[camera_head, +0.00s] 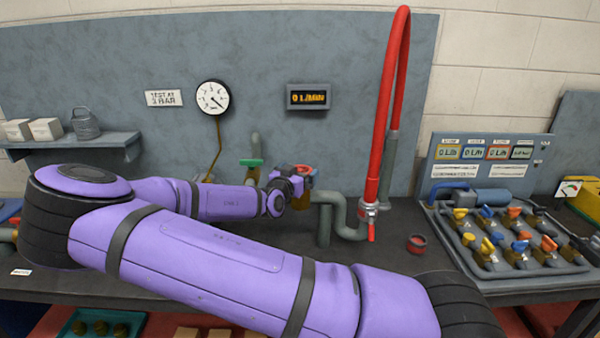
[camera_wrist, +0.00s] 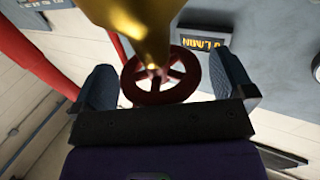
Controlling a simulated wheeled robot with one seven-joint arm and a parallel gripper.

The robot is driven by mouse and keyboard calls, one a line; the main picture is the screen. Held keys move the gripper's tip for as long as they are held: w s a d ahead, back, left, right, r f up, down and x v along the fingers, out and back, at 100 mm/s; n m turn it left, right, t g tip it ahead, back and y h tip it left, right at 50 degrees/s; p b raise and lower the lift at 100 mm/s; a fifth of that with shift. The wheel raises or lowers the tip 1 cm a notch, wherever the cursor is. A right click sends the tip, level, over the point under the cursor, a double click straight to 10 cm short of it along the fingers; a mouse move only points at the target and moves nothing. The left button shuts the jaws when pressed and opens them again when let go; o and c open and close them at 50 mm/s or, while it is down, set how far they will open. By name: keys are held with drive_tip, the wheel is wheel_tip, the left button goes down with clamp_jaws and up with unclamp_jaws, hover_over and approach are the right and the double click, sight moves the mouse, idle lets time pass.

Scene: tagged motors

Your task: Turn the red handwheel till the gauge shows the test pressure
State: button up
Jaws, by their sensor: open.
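The red handwheel (camera_wrist: 181,68) shows in the wrist view, below a brass-coloured body (camera_wrist: 135,25). My gripper (camera_wrist: 161,66) is open, with one dark finger at each side of the wheel. I cannot tell whether either finger touches the rim. In the head view my gripper (camera_head: 300,178) is at the pipework in front of the back panel, and it mostly hides the wheel. The round white gauge (camera_head: 212,97) hangs on the panel; its needle is too small to read surely. The sign (camera_head: 164,98) left of it reads "TEST AT 3 BAR".
A display (camera_head: 308,97) reads "0 L/MIN". A red hose (camera_head: 385,110) rises right of my gripper. A valve manifold (camera_head: 515,240) stands on the bench at the right. A small red ring-shaped part (camera_head: 417,243) lies on the bench. A shelf (camera_head: 75,143) is at the left.

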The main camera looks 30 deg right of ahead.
drive_tip(key=shift+w+d, duration=0.2)
drive_tip(key=shift+d, duration=0.2)
drive_tip(key=c, duration=0.8)
